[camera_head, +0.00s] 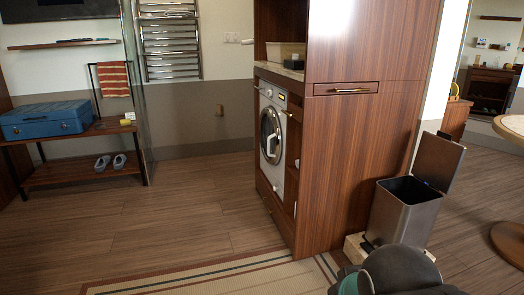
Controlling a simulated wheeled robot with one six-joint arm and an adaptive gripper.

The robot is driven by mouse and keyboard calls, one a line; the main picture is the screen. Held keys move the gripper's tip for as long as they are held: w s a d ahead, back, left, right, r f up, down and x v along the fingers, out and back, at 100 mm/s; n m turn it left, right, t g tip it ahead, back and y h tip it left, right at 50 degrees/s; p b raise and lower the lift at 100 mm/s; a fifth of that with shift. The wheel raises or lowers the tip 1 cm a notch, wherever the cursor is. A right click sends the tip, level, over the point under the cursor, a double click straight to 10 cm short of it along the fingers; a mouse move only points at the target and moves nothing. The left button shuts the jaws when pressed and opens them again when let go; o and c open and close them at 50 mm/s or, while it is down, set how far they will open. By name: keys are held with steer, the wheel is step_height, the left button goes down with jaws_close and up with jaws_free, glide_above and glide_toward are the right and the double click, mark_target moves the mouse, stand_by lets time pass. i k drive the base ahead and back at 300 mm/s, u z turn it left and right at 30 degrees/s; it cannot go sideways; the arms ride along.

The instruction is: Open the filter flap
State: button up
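A white front-loading washing machine (272,138) stands in a wooden cabinet near the middle of the view, seen at a steep angle. Its round dark door (270,135) looks shut. A filter flap cannot be made out at this distance and angle; the machine's lower front is small and partly behind the cabinet's edge. A dark rounded part of my arm shows at the bottom right of centre, well apart from the machine. My gripper's fingers are not in view.
A tall wooden cabinet (368,170) hides the machine's right side. A metal bin (402,212) with its lid up stands at the right. A striped rug (215,277) lies in front. A bench (80,172) with a blue suitcase (45,118) is at the left. The floor (180,215) between is clear.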

mark_target(280, 189)
steer(key=z, duration=0.05)
steer(key=i, duration=1.1)
steer(key=u, duration=0.35)
steer(key=i, duration=1.2)
steer(key=u, duration=0.05)
